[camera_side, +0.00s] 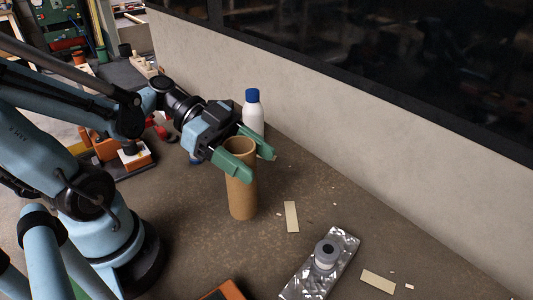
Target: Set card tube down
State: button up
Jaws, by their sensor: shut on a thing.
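The card tube (242,197) is a plain brown upright cylinder with an open top, in the middle of the side view. My gripper (249,158) has its green fingers on either side of the tube near its top rim and is shut on it. The tube's lower end is at or very close to the grey-brown work surface (190,235); I cannot tell whether it touches. The near finger hides part of the tube's upper side.
A white bottle with a blue cap (253,112) stands close behind my gripper. A silver foil packet (311,282) with a grey round part lies at front right. Beige strips (291,217) lie nearby. An orange object (222,291) sits at the bottom edge. A pale wall (360,130) bounds the right.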

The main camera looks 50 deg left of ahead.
jog(key=shift+f, duration=2.5)
jog(key=o, duration=1.3)
jog(key=shift+o, duration=0.2)
jog(key=v, duration=0.7)
jog(key=shift+a, duration=0.2)
jog(key=x, duration=0.7)
jog(key=shift+d, duration=0.3)
jog(key=shift+a+r, duration=0.1)
jog(key=shift+r, duration=0.9)
